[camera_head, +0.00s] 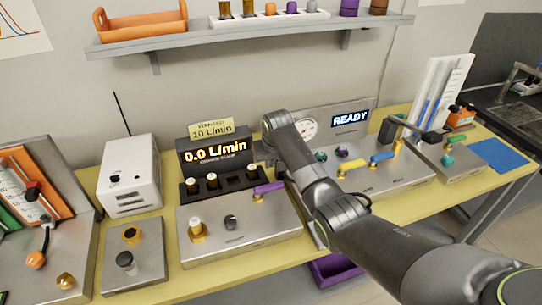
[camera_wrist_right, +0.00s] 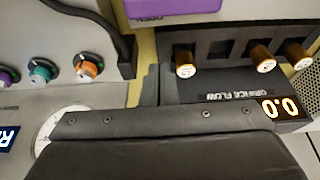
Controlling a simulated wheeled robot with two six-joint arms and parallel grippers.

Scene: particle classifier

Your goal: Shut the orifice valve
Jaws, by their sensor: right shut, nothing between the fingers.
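A purple lever handle (camera_head: 268,188) lies across the back right of the silver panel (camera_head: 240,238). A purple part also shows at the top edge of the right wrist view (camera_wrist_right: 175,8). The dark flow display (camera_head: 215,150) behind the panel reads 0.0 L/min; its "ORIFICE FLOW" label (camera_wrist_right: 235,95) shows in the wrist view. I cannot read a label on the lever. My right gripper (camera_head: 263,156) is shut and empty, beside the display's right end and behind the lever, apart from it. Its fingertips (camera_wrist_right: 157,84) show close together in the wrist view. My left gripper is out of view.
A white-topped knob (camera_head: 195,229) and a dark knob (camera_head: 231,222) stand on the panel. A gauge (camera_head: 308,128) and READY display (camera_head: 350,118) are right of my gripper. The second panel (camera_head: 400,175) carries several coloured valves. A shelf (camera_head: 250,32) hangs above.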

